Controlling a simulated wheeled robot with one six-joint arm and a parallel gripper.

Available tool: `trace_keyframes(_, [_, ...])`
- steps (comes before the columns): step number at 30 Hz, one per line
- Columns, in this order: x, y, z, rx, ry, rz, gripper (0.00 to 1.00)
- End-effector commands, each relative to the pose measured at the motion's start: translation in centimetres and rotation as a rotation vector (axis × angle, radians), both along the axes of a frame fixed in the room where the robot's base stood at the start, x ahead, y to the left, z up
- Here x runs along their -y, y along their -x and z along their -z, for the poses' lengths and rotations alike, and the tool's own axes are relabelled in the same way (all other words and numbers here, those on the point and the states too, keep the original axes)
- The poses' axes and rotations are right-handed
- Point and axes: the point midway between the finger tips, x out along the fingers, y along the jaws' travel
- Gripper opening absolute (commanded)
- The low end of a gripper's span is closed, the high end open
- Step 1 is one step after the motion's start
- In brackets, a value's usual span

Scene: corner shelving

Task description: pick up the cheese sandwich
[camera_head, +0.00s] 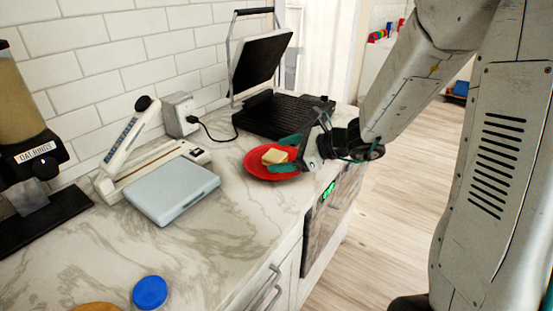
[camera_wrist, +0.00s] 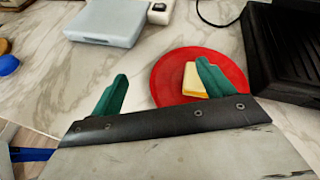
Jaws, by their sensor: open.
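The cheese sandwich (camera_head: 275,157) is a small pale block with a yellow layer. It lies on a red plate (camera_head: 258,170) on the marble counter, in front of the open grill press. In the wrist view the sandwich (camera_wrist: 192,81) is partly hidden behind the right green finger, and the red plate (camera_wrist: 228,66) spreads around it. My gripper (camera_head: 284,153) is over the plate with its green fingers apart. In the wrist view my gripper (camera_wrist: 160,85) is open, with the sandwich near the right finger and bare counter near the left one. Contact cannot be told.
A black grill press (camera_head: 285,115) stands open behind the plate; its base (camera_wrist: 290,50) is close on the right in the wrist view. A pale blue-grey flat box (camera_head: 172,190), a sealer-like device (camera_head: 150,165), a dispenser (camera_head: 35,150) and a blue lid (camera_head: 150,292) are leftward.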

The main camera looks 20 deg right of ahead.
Motion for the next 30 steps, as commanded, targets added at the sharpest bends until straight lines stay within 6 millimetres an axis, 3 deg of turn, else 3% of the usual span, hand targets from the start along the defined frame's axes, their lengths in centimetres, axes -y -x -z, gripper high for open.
trace_keyframes(3, [2.6,-2.3,2.5,-0.077,-0.096,0.171,0.8])
trace_keyframes(8, [3.9,-3.8,4.0,-0.116,-0.149,0.27,0.8])
trace_keyframes(25, [0.8,-9.1,6.5,-0.118,-0.153,0.275,0.8])
trace_keyframes(30, [0.3,-9.8,6.7,-0.116,-0.153,0.276,0.8])
